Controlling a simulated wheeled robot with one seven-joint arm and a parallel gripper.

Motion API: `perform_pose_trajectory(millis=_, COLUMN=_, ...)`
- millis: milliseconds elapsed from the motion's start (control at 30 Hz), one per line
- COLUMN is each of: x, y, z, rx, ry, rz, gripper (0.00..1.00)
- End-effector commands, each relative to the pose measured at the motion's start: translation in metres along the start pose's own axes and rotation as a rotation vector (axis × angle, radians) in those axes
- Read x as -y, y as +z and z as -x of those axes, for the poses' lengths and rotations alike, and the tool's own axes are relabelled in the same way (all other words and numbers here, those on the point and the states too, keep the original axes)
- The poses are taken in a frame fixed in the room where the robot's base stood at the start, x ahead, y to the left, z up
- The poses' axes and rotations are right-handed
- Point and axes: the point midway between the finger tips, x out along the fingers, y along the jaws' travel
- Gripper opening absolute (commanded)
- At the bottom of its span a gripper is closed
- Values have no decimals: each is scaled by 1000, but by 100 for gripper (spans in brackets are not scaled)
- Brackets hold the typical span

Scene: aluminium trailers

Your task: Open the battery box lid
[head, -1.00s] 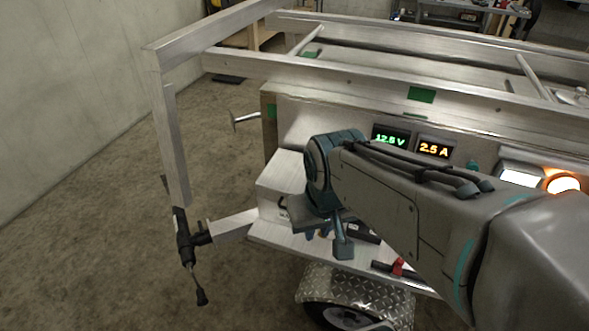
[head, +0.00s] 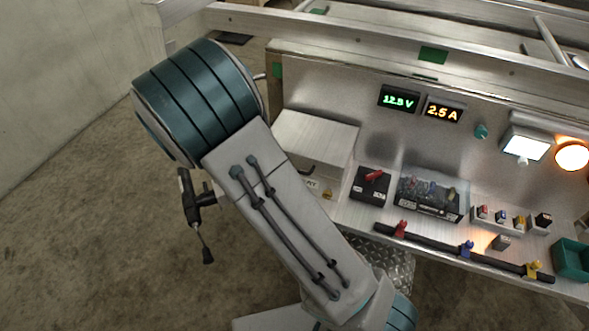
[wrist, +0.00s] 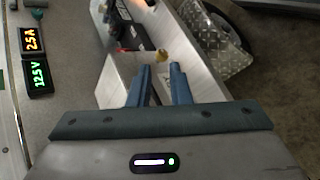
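The battery box (head: 342,172) is a pale metal box at the left end of the trailer shelf. Its flat lid (head: 310,135) appears down. Part of a dark label shows on its front, largely hidden behind my arm. In the wrist view the box lid (wrist: 117,72) lies beyond and left of my fingers. My gripper (wrist: 161,68) is open, with a gap between its two blue fingers and nothing held. The fingers point towards the box's front edge; I cannot tell whether they touch it.
A black switch box (head: 370,187) with a red lever sits right of the battery box. Beyond it are a fuse block (head: 430,198), a dark bar with coloured clips (head: 440,246) and a green bin (head: 572,260). Lit displays (head: 398,98) are on the panel behind. Trailer rails run above.

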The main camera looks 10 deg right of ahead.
Motion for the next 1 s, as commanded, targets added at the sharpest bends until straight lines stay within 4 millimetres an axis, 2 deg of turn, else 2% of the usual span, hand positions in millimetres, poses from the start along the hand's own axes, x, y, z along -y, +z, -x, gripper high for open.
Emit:
perform_pose_trajectory(millis=33, x=11, y=-9, z=3, rx=-10, ry=82, rz=6, gripper=18)
perform_pose_trajectory(millis=300, x=48, y=-43, z=26, rx=-111, ry=447, rz=-33, gripper=18)
perform_pose_trajectory(millis=533, x=64, y=-54, z=40, rx=-179, ry=593, rz=-62, gripper=18)
perform_pose_trajectory(millis=667, x=62, y=-56, z=38, rx=-187, ry=610, rz=-67, gripper=18)
perform_pose_trajectory(millis=767, x=54, y=-57, z=27, rx=-185, ry=611, rz=-67, gripper=18)
perform_pose_trajectory(millis=1000, x=25, y=-64, z=-13, rx=-183, ry=609, rz=-66, gripper=18)
